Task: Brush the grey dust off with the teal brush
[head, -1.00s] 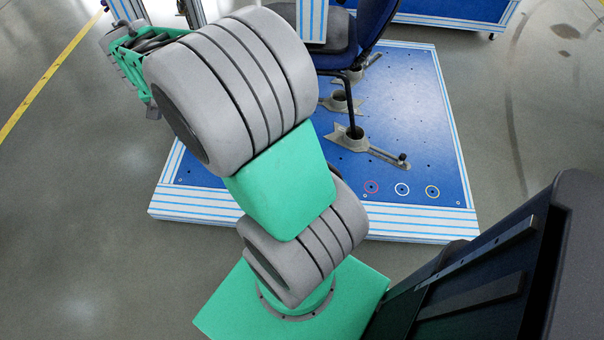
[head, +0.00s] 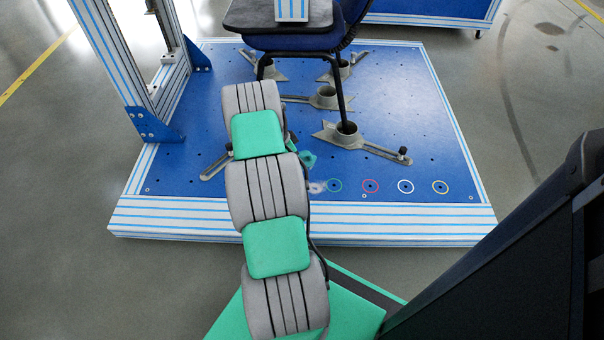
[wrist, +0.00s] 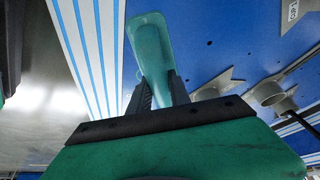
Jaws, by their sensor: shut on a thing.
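The teal brush (head: 307,159) shows in the head view just right of my arm, low over the blue platform. In the wrist view the brush (wrist: 151,48) stands out between the two dark fingers of my gripper (wrist: 160,92), which is shut on it. In the head view my gripper is mostly hidden behind my arm. A pale grey dust patch (head: 317,187) lies near the platform's front edge, just below the brush and left of the green ring. I cannot tell whether the bristles touch the platform. No dust can be made out in the wrist view.
The blue platform (head: 400,100) has a white-and-blue striped front edge. Grey clamps (head: 350,137) and black chair legs stand behind. A striped frame post (head: 110,50) rises at left.

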